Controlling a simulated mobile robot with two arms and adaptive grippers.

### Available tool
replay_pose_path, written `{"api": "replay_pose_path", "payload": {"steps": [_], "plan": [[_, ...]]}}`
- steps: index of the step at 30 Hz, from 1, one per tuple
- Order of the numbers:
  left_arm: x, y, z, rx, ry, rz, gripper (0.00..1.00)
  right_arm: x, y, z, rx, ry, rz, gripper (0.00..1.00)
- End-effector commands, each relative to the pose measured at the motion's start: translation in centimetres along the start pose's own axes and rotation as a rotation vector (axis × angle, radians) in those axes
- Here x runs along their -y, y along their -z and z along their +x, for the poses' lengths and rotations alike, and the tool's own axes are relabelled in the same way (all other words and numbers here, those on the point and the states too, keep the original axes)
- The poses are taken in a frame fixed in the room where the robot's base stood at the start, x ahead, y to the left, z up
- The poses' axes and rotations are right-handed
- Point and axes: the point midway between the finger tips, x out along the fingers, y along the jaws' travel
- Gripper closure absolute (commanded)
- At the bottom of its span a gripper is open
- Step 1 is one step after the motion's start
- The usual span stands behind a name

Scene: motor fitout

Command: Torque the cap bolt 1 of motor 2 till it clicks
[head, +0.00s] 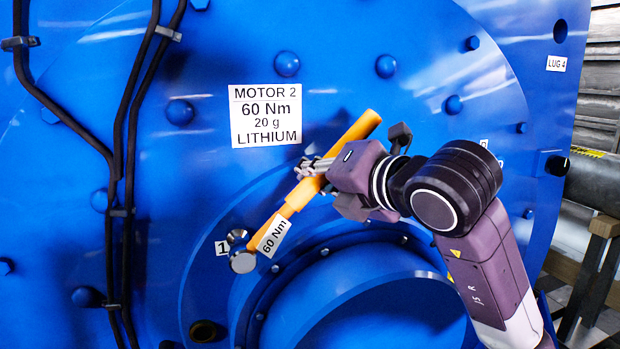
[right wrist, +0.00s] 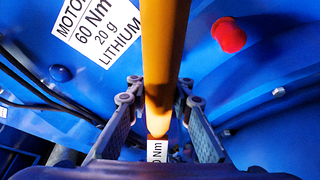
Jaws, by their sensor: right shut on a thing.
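An orange torque wrench (head: 350,139) with a white "60 Nm" tag slants down left across the blue face of motor 2 (head: 330,45). My right gripper (head: 312,168) is shut on its shaft; the right wrist view shows the orange shaft (right wrist: 163,45) between the two fingers. The wrench's round silver head (head: 243,262) is at the lower left end. Cap bolt 1 (head: 238,237), a dark metal bolt beside the "1" label (head: 222,249), shows just above the head. I cannot tell whether the head touches it. My left gripper is out of view.
Black cables (head: 118,150) run down the motor's left side. A white "MOTOR 2, 60 Nm, 20 g LITHIUM" plate (head: 265,115) is above the wrench. Blue bolt heads stick out of the face. A red cap (right wrist: 229,35) shows in the right wrist view.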

Motion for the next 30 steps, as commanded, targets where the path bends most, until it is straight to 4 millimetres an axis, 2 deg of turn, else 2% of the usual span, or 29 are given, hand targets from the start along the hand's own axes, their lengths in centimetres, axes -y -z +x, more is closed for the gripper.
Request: {"api": "replay_pose_path", "payload": {"steps": [8,13,30], "plan": [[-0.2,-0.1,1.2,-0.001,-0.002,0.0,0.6,0.7,0.0,0.0,0.004,-0.02,0.047,1.0],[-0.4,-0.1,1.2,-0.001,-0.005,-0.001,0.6,0.6,0.0,-0.4,0.004,-0.02,0.044,1.0],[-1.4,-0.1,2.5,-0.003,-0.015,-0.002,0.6,0.6,1.4,-4.4,0.005,-0.02,0.041,1.0]]}}
